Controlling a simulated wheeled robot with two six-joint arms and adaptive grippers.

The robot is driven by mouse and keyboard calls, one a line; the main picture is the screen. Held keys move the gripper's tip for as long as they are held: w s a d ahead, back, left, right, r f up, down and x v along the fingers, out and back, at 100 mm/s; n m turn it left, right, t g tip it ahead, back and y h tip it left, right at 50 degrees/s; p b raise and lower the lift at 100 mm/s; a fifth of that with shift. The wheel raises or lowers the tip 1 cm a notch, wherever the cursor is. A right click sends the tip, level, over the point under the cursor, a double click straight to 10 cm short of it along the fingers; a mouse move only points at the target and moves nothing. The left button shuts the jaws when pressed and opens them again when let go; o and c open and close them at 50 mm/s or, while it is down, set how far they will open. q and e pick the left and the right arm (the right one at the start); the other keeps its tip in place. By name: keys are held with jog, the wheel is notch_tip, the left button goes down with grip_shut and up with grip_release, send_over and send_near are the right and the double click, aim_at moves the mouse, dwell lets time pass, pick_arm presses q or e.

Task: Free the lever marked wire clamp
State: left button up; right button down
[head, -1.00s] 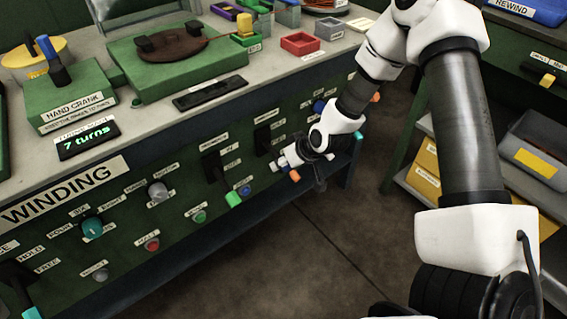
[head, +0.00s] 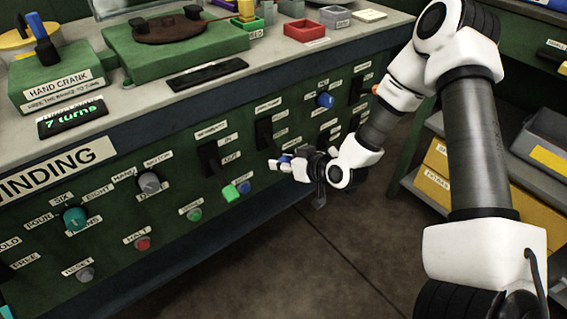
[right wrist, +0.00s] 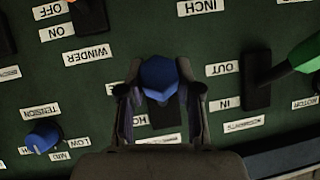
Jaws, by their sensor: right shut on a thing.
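My right gripper (head: 284,164) is at the green panel front. In the right wrist view, my right gripper (right wrist: 160,98) is shut on a blue-ended lever (right wrist: 160,77), with one finger on each side. Its dark slot (right wrist: 168,115) shows partly behind the blue end. A label beside it begins "HO", and the rest is hidden. No "wire clamp" marking can be read in either view. The blue end also shows small at the fingertips in the head view. My left gripper is not in view.
A green-ended lever (head: 230,191) stands close by, with IN and OUT labels in the wrist view. A blue tension knob (right wrist: 42,136) is on the other side. Green and red buttons (head: 143,243) sit lower on the panel. The floor (head: 300,275) is clear.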

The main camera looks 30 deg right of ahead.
jog(key=c, duration=0.8)
grip_release()
jog(key=shift+f, duration=0.1)
jog(key=shift+o, duration=0.2)
jog(key=v, duration=0.7)
jog(key=shift+s, duration=0.2)
